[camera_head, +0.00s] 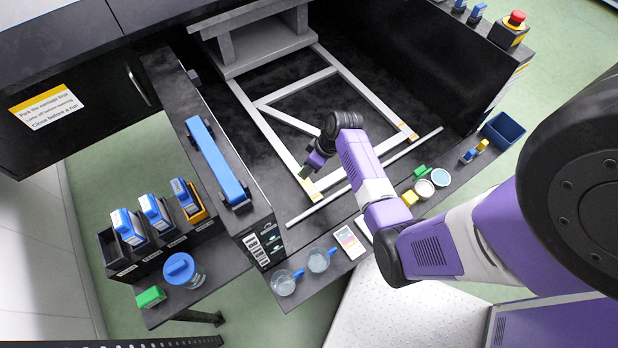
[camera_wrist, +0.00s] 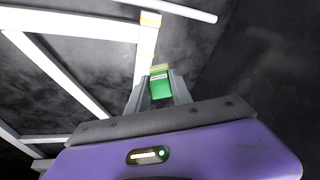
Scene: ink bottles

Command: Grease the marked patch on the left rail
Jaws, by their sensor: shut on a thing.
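My gripper (camera_head: 308,168) is shut on a small green block with a pale yellowish top, seen between the fingers in the wrist view (camera_wrist: 160,84). The left rail (camera_head: 270,130) is a pale bar running from the back towards the front of the dark bay. A yellow-orange patch (camera_head: 318,184) marks its front end; an orange mark also shows at the rail end in the wrist view (camera_wrist: 151,19). The gripper is over the rail's front part, a little behind the patch. I cannot tell whether the block touches the rail. The right rail (camera_head: 372,92) has an orange mark too.
A pale rod (camera_head: 365,176) lies across the bay's front. Dishes (camera_head: 440,177), a green block (camera_head: 420,171) and a yellow block (camera_head: 410,198) sit on the front ledge.

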